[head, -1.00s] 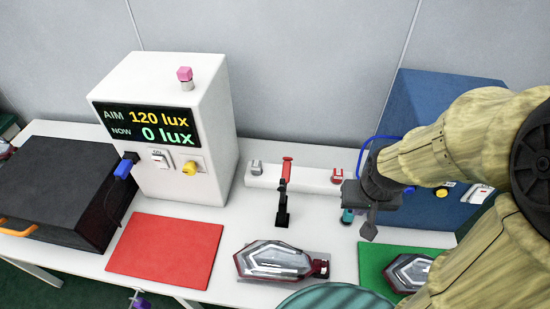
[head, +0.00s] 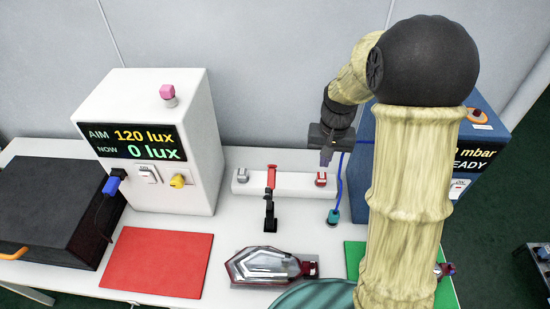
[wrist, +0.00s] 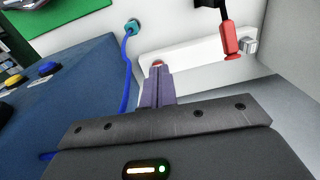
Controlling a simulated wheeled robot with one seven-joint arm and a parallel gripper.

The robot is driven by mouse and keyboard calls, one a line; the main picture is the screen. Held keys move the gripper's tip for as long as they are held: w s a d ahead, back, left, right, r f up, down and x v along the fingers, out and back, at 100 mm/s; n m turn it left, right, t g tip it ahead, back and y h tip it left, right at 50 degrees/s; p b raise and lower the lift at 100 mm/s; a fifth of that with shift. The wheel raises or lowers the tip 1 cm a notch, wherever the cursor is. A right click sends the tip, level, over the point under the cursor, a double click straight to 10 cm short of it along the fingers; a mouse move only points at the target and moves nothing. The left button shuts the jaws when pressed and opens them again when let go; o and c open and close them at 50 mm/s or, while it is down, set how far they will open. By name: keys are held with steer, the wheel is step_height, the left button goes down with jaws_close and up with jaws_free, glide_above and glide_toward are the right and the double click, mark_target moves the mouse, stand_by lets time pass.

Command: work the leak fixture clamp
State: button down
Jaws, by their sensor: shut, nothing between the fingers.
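The clamp (head: 269,210) is black with a red handle (head: 272,176) standing upright in front of a white bar (head: 297,185). In the wrist view the red handle (wrist: 231,40) shows at the upper right. A clear and red tail lamp (head: 265,264) lies in front of the clamp. My gripper (head: 326,160) is shut and empty, above the bar's right end and to the right of the clamp. In the wrist view its fingers (wrist: 157,72) are together and overlap a red part at the bar's end. My gripper does not touch the red handle.
A blue hose (head: 341,180) runs down to a teal connector (head: 333,217) beside the bar. A blue tester box (head: 484,140) stands at right, partly behind my arm. A white lux box (head: 190,110) and a red mat (head: 158,262) are at left. A green mat (head: 355,256) is mostly covered.

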steer(key=w+a+f+g+p, duration=0.2)
steer(key=w+a+f+p, duration=0.1)
steer(key=w+a, duration=0.3)
steer(key=w+a+f+g+p, duration=0.2)
steer(key=w+a+f+p, duration=0.1)
steer(key=w+a, duration=0.4)
steer(key=shift+w+f+g+p, duration=0.3)
steer(key=shift+w+f, duration=0.1)
steer(key=shift+w, duration=0.5)
steer(key=shift+a, duration=0.1)
